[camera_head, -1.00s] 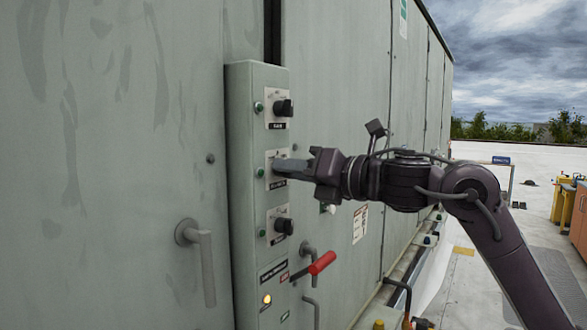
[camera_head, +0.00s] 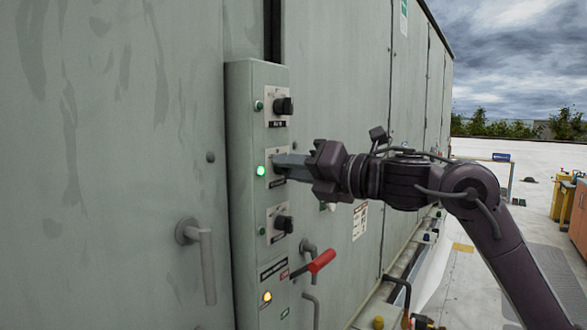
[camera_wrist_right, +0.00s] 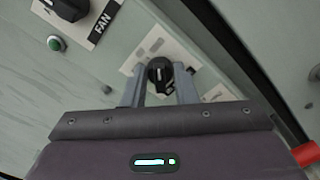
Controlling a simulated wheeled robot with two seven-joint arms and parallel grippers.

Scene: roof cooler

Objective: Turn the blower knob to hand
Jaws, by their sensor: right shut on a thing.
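The middle knob, which I take for the blower knob, is a black round knob (camera_wrist_right: 160,72) on a pale plate in the right wrist view. Its pointer line shows between the fingers, but its plate markings are too small to read. The right gripper is shut on this knob, one finger on each side. The green lamp (camera_head: 260,171) beside it is lit. My left gripper is in neither view.
The narrow control box (camera_head: 240,200) also carries an upper knob (camera_head: 284,106), a lower knob (camera_head: 283,224) and a lit amber lamp (camera_head: 267,297). A red-gripped handle (camera_head: 322,262) sticks out below my right gripper. A grey door handle (camera_head: 205,260) is at left.

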